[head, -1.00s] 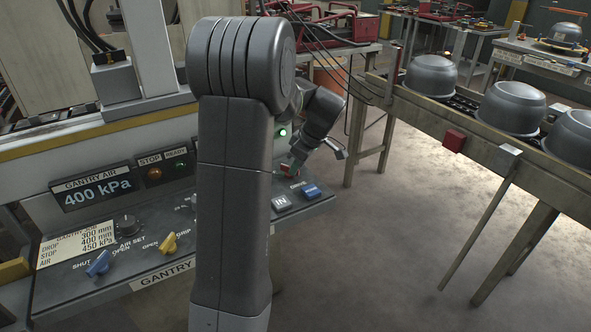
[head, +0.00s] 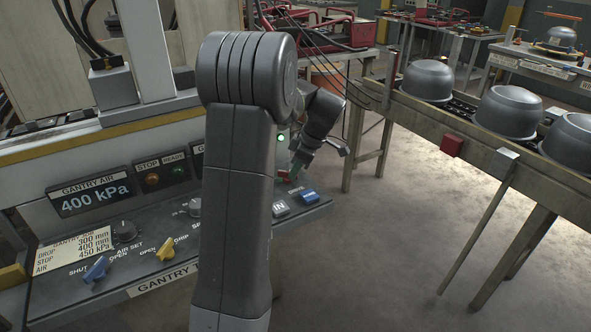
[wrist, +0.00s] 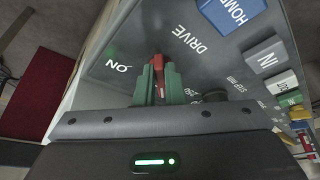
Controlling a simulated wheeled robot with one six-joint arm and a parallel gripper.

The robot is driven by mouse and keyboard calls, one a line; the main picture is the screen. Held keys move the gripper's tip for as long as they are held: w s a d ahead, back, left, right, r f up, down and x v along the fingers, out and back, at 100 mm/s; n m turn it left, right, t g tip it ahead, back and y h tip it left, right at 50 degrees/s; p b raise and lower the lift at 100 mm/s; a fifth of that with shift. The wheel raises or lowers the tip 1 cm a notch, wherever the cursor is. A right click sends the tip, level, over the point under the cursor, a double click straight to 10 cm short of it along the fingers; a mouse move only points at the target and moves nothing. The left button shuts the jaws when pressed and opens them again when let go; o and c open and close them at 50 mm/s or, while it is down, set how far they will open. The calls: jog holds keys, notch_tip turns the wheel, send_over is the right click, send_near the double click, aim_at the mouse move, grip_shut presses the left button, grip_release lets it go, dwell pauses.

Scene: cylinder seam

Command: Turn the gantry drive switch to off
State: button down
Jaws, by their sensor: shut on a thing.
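The gantry drive switch is a red handle (wrist: 157,66) on the grey panel, beside the DRIVE lettering in the wrist view. The ON mark (wrist: 118,67) lies to its left. My gripper (wrist: 156,82) has green fingers, one on each side of the red handle, shut on it. The handle's upper tip sticks out between them; its lower part is hidden. In the head view my gripper (head: 289,176) is at the panel's right end, partly behind my arm, and the switch there is mostly hidden. I see no OFF mark that I can read.
A blue HOME button (wrist: 232,12) and a grey IN button (wrist: 267,58) sit close to the right in the wrist view. Yellow (head: 166,249) and blue (head: 96,269) valve handles are farther left on the panel. A conveyor with metal pots (head: 508,110) stands at right; floor between is clear.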

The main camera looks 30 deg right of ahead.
jog(key=c, duration=1.5)
grip_release()
jog(key=v, duration=1.3)
jog(key=shift+s+d+r+p, duration=0.1)
jog(key=shift+d+r+p, duration=0.05)
jog(key=shift+r+p, duration=0.25)
jog(key=shift+f, duration=0.1)
jog(key=x, duration=1.3)
jog(key=shift+f+b, duration=0.3)
jog(key=shift+b, duration=0.1)
